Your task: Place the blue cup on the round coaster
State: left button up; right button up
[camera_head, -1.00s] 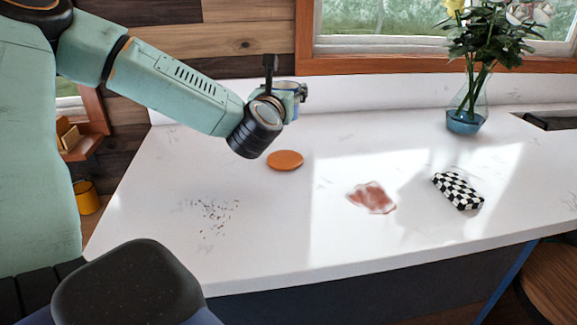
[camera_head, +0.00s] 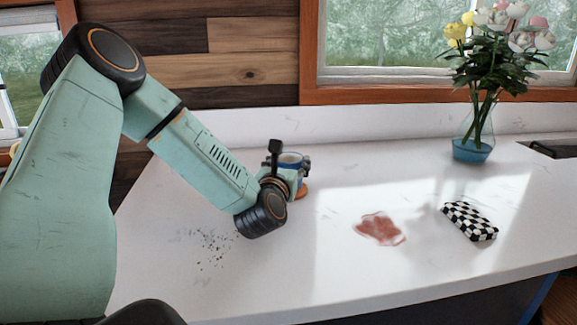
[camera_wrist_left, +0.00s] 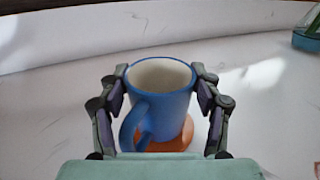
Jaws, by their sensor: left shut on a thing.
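The blue cup (camera_wrist_left: 165,103) is upright between the two fingers of my left gripper (camera_wrist_left: 160,90), which is shut on it, with the handle toward the wrist camera. In the head view the cup's rim (camera_head: 290,158) shows just beyond my left gripper (camera_head: 287,172). The round orange coaster (camera_wrist_left: 172,143) shows behind and below the cup in the wrist view, partly hidden by it. In the head view only an edge of the coaster (camera_head: 302,190) shows beside the gripper. I cannot tell whether the cup touches the coaster. My right gripper is not in view.
A glass vase of flowers (camera_head: 473,148) stands at the back right. The counter between the stain and the gripper is clear.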

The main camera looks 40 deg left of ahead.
pick_arm(q)
jog(key=shift+w+a+f, duration=0.1)
jog(key=shift+a+f, duration=0.15)
jog(key=o, duration=1.3)
jog(key=shift+d+r, duration=0.15)
jog(key=shift+d, duration=0.1)
jog(key=shift+a, duration=0.1)
jog(key=shift+a, duration=0.1)
jog(key=p+v, duration=0.1)
jog(key=v, duration=1.1)
